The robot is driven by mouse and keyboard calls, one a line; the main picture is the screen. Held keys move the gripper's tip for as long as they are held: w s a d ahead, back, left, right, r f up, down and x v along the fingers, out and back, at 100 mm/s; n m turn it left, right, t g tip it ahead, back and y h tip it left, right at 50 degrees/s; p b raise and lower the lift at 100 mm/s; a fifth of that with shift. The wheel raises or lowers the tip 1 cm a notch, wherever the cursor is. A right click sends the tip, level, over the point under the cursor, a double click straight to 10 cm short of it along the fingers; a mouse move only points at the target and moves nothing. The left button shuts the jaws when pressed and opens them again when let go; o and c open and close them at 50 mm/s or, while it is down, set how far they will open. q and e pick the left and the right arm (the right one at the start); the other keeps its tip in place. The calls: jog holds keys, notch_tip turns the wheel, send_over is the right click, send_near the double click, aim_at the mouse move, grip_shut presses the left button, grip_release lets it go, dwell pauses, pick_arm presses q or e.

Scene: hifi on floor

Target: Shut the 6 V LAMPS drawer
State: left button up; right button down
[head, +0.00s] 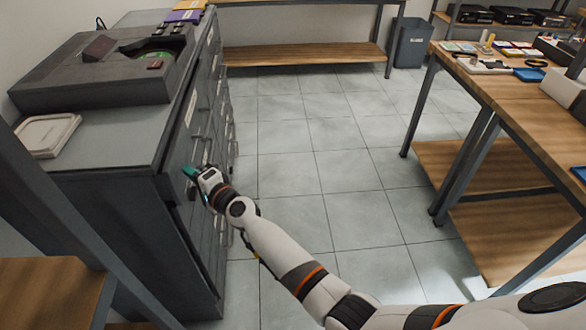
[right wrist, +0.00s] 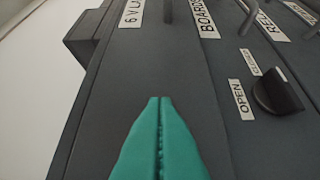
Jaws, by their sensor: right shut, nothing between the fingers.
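The grey cabinet (head: 75,190) stands at the left in the head view. Its top drawer front (head: 179,150) appears to stand out a little from the body. In the right wrist view a white label beginning "6 V" (right wrist: 131,12) is cut off by the top edge, beside a grey handle. My right gripper (head: 189,172) is shut and empty, its green fingertips close to the near end of that drawer front. The fingertips also show in the right wrist view (right wrist: 160,105), over the dark grey front. I cannot tell whether they touch it. My left gripper is not in view.
A BOARDS label (right wrist: 206,18) and a black knob (right wrist: 277,94) with OPEN and closed markings show on the front. A dark device (head: 100,75) and a pale tray (head: 46,134) lie on the cabinet. The tiled floor (head: 345,170) is clear up to the right workbench (head: 500,85).

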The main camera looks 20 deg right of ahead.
jog(key=shift+w+a, duration=0.2)
jog(key=shift+a, duration=0.8)
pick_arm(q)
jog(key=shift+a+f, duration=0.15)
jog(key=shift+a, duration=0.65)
pick_arm(e)
jog(key=shift+r, duration=0.1)
jog(key=shift+a+r, duration=0.1)
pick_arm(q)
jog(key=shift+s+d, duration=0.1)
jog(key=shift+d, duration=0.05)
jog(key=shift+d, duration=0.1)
